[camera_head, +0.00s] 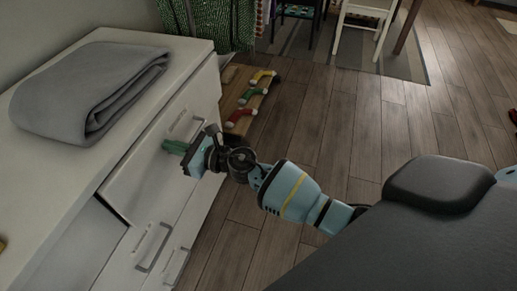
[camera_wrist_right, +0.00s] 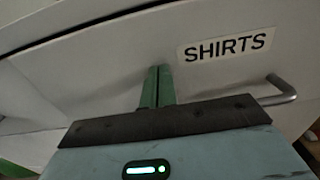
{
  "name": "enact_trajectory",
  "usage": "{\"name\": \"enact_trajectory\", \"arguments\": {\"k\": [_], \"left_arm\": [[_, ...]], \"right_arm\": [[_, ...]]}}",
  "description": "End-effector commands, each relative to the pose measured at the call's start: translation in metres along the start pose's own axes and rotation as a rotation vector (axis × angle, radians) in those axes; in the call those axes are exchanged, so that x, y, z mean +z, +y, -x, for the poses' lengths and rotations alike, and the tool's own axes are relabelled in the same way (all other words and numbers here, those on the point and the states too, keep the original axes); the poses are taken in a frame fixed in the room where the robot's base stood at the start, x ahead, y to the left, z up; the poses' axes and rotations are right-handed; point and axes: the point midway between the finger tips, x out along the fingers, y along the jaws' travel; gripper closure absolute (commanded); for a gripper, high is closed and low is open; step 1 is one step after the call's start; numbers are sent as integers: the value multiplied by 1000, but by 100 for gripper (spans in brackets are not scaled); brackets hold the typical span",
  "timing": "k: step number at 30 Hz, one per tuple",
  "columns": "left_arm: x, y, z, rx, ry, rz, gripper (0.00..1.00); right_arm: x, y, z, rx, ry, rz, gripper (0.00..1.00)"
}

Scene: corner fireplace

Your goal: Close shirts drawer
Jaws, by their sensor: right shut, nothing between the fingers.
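The shirts drawer (camera_head: 140,182) is the upper drawer in the white dresser. Its white front, with a "SHIRTS" label, fills much of the right wrist view (camera_wrist_right: 110,85). A metal handle (camera_wrist_right: 285,92) is on it, right of my fingers. My right gripper (camera_head: 175,147) is shut and empty, its green fingers pointing at the drawer front. In the wrist view the fingertips (camera_wrist_right: 157,75) are at or very near the front, left of the label. A thin dark line runs above the front; how far the drawer stands out is hard to tell. My left gripper is not in view.
A folded grey cloth (camera_head: 92,90) lies on the white dresser top (camera_head: 40,180). Lower drawers with handles (camera_head: 153,247) are below. Stockings hang on a wooden board (camera_head: 245,90) beyond the dresser. Chairs stand on a rug (camera_head: 400,62) at the back.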

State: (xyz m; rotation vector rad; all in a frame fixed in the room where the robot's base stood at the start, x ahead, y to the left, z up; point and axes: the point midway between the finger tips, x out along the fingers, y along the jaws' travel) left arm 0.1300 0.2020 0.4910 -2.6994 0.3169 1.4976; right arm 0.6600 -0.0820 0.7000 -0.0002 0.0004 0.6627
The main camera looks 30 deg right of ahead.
Motion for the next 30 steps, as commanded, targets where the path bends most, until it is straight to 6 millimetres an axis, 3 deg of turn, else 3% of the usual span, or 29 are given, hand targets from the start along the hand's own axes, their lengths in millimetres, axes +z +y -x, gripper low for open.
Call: {"name": "enact_trajectory", "arguments": {"k": [3,9,30], "left_arm": [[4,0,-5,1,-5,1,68],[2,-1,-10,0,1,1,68],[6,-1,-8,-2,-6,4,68]], "right_arm": [[-1,0,-16,0,-1,0,100],[0,0,-29,0,0,0,100],[4,-6,-28,-4,-7,2,100]]}}
